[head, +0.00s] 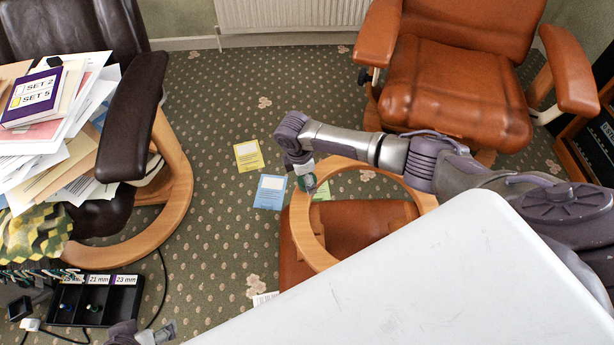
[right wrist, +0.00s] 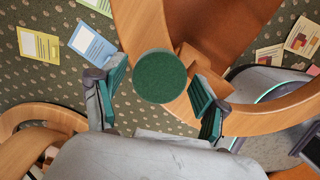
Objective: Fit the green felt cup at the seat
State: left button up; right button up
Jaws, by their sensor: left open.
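The green felt cup (right wrist: 160,76) shows as a round dark green disc in the right wrist view, between the fingertips of my right gripper (right wrist: 158,88). The fingers stand apart, close to the disc's two sides; I cannot tell if they touch it. The disc overlaps the wooden ring (right wrist: 145,30) of an upturned footstool; whether it rests there or is above is unclear. In the head view my right gripper (head: 306,180) points down over the ring's left side (head: 303,225), beside the leather seat (head: 370,218). My left gripper (head: 155,334) is open at the bottom left edge.
A brown leather recliner (head: 455,85) stands behind. A dark chair (head: 130,110) at left bears papers and boxes. A black compartment tray (head: 95,305) with size labels lies at lower left. Cards (head: 249,156) lie on the carpet, with free floor at left centre.

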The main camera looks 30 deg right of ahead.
aim_at(301, 180)
jog(key=shift+o, duration=0.5)
notch_tip(301, 180, up, 12)
jog(key=a, duration=0.1)
jog(key=shift+w+a, duration=0.2)
jog(key=shift+a, duration=0.2)
jog(key=shift+f, duration=0.1)
